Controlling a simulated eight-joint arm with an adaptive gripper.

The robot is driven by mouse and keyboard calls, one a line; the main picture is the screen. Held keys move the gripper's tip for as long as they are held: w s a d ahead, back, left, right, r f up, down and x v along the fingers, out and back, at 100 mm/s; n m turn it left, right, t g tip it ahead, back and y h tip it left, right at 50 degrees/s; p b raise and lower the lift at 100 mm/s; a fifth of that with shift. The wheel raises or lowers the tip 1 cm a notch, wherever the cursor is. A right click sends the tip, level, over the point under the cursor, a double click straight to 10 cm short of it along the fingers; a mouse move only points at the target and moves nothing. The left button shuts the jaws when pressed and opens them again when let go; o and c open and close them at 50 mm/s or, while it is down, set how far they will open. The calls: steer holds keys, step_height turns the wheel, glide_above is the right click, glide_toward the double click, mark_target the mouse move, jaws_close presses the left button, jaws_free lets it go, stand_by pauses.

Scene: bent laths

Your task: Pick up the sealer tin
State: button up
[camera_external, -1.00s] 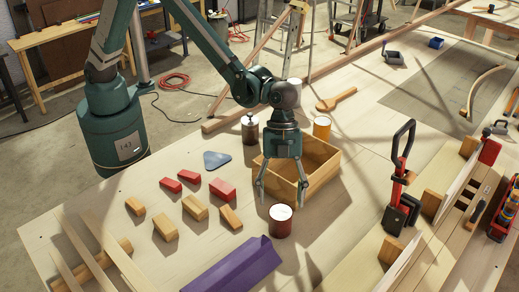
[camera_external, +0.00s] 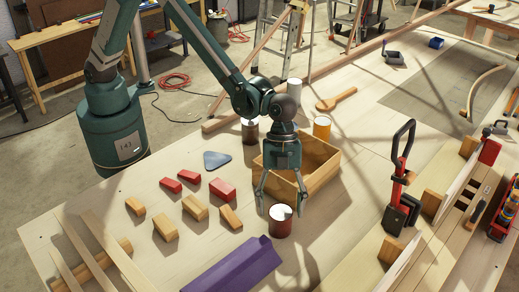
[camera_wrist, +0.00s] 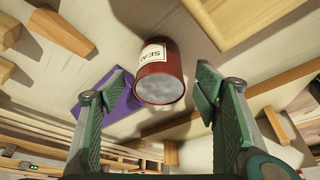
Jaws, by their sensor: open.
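The sealer tin (camera_external: 280,224) is a dark red can with a pale lid, upright on the bench in front of the wooden box. In the wrist view the tin (camera_wrist: 160,80) shows a white label with the letters "SEAL" and lies between and beyond my two fingers. My gripper (camera_external: 280,211) is open and empty, pointing down just above the tin. One finger appears at the left of the tin and the other overlaps its lid's right side in the external view. Whether a finger touches the tin cannot be told.
An open wooden box (camera_external: 318,181) stands right behind the tin. A purple angled piece (camera_external: 232,268) lies in front. Red and wooden blocks (camera_external: 222,190) lie to the left. An orange tin (camera_external: 322,128), a white tin and a brown tin stand behind. A red clamp (camera_external: 399,185) stands at right.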

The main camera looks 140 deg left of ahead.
mark_target(280, 219)
steer(key=shift+x, duration=2.2)
steer(key=c, duration=1.1)
steer(key=shift+c, duration=0.2)
steer(key=shift+r, duration=5)
